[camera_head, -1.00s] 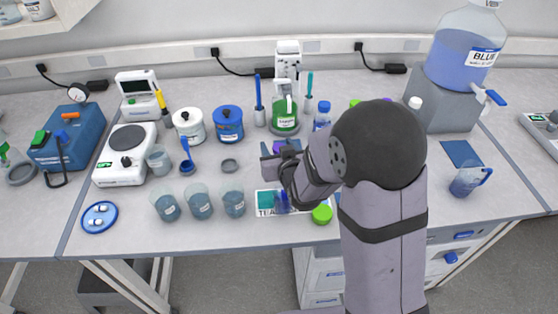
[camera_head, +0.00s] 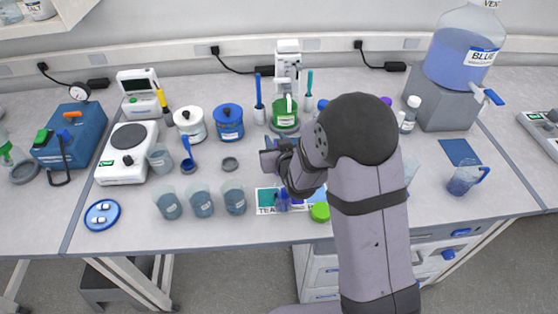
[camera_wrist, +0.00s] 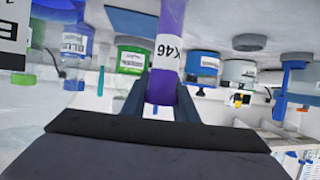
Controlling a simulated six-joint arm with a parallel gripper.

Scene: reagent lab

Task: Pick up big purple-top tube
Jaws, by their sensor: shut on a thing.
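In the head view my gripper (camera_head: 270,150) is above the bench, behind the printed mat (camera_head: 266,209); the tube is mostly hidden there by my wrist. A small blue-purple item (camera_head: 283,200) rests on the mat.
Several beakers (camera_head: 201,203) stand left of the mat. A green-lidded item (camera_head: 320,212) sits at its right edge. A large blue carboy (camera_head: 464,55) is at the back right.

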